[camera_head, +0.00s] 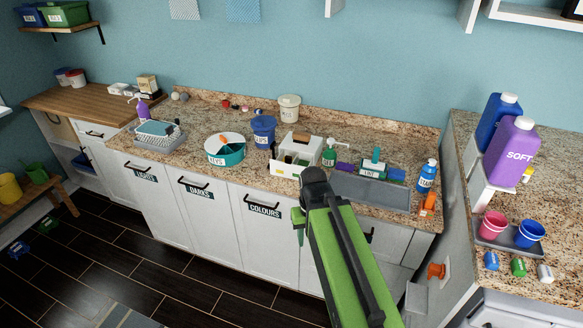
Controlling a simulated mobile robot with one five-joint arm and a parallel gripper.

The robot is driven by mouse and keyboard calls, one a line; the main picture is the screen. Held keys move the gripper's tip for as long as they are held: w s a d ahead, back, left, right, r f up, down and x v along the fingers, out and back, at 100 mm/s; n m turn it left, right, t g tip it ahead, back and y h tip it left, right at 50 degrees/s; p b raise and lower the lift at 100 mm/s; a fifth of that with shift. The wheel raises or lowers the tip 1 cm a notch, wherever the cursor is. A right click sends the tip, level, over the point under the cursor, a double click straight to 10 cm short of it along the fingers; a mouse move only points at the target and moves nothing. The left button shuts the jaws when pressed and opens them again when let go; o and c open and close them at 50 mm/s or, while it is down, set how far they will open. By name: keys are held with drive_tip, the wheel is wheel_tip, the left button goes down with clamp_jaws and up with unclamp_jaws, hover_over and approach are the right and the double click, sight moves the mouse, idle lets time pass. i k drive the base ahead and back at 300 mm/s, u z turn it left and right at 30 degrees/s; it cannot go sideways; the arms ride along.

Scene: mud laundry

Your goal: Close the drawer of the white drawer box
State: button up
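The white drawer box (303,141) stands on the granite counter, right of the blue tub. Its drawer (284,169) is pulled out toward the counter's front edge, with small things showing inside. My green and black arm reaches up from the lower right. My gripper (299,228) is at the arm's far end and appears to point down in front of the counter, below and slightly right of the drawer front. The gripper is small and partly hidden by the arm, so its opening cannot be made out. The arm end also covers the counter just right of the drawer.
On the counter, a blue tub (263,131) and a teal round container (225,149) stand left of the box. A green pump bottle (329,153) stands close on its right. A grey tray (371,191) lies farther right. Cabinet handles protrude below the counter.

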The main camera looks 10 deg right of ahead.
sight(289, 164)
drive_tip(key=u, duration=0.4)
drive_tip(key=i, duration=0.85)
drive_tip(key=u, duration=0.75)
drive_tip(key=i, duration=0.45)
drive_tip(key=u, duration=0.25)
